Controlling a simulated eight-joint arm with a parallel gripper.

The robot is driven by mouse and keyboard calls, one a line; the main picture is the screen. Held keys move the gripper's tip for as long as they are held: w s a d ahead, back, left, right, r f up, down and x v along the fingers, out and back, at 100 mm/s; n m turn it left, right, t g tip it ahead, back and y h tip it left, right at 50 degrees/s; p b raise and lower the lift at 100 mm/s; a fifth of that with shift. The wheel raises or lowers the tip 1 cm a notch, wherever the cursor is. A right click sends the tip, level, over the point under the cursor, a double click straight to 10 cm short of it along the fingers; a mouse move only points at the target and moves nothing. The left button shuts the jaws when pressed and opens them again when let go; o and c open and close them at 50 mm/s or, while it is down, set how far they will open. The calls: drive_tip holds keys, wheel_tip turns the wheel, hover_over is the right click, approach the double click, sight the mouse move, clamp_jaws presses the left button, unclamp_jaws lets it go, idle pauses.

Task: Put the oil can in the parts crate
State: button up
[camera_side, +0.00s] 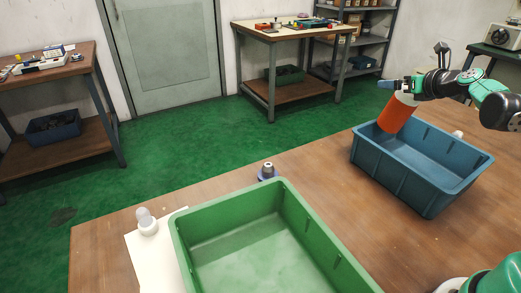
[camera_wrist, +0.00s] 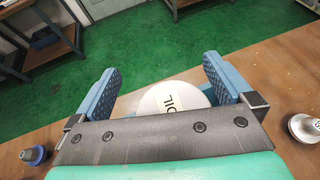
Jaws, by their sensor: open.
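The oil can (camera_side: 396,114) is an orange cylinder with a white top. My gripper (camera_side: 400,84) is at the can's top. In the wrist view the can's white lettered top (camera_wrist: 170,98) lies between the two open blue fingers of my gripper (camera_wrist: 160,72), with a gap at the left finger. The can's body is hidden there.
A larger green crate (camera_side: 185,250) stands empty at the front. A white-topped bottle (camera_side: 147,222) stands on a pale sheet (camera_side: 137,255) left of it. A small blue-grey part (camera_side: 268,172) stands behind it. A pale round object (camera_side: 457,134) is behind the blue crate.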

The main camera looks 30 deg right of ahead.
drive_tip(key=r+v, duration=0.1)
drive_tip(key=v, duration=1)
drive_tip(key=a+f+m+g+y, duration=0.1)
drive_tip(key=a+f+m+g, duration=0.2)
drive_tip(key=a+m, duration=0.7)
drive_tip(key=s+a+f+m+g+y, duration=0.1)
drive_tip(key=a+f+m, duration=0.4)
drive_tip(key=m, duration=1.8)
drive_tip(key=a+g+y, duration=0.1)
drive_tip(key=a+g, duration=0.1)
drive_tip(key=a, duration=0.3)
drive_tip(key=shift+s+a+y, duration=0.15)
drive_tip(key=shift+a+y, duration=0.05)
drive_tip(key=shift+y, duration=0.1)
